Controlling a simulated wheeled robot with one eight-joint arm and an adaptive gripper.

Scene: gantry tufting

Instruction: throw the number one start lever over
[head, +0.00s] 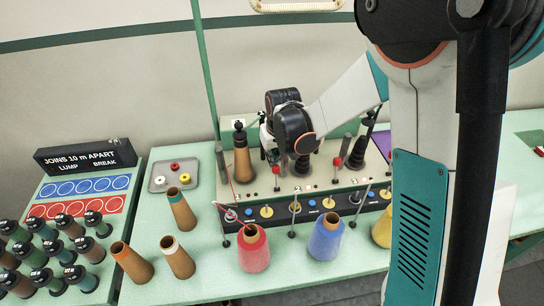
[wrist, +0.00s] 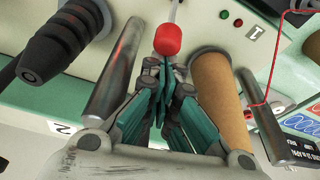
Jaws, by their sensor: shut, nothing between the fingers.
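The number one start lever has a red ball knob (head: 276,171) on a thin metal stem at the left of the machine's row of levers. Its red knob also shows in the wrist view (wrist: 167,40), close to my fingertips, with the stem running up to the panel beside a plate marked 1 (wrist: 255,36). My gripper (wrist: 162,88) is shut and empty, with the teal finger pads together. Whether the fingers touch the knob cannot be told. In the head view the gripper is mostly hidden by my wrist.
A tan cone (wrist: 218,90) stands close on one side of my gripper, and a metal post (wrist: 115,70) and dark cone (wrist: 60,45) on the other. More red-knobbed levers (head: 336,162) stand to the right. Red (head: 253,250) and blue (head: 325,240) yarn cones stand in front.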

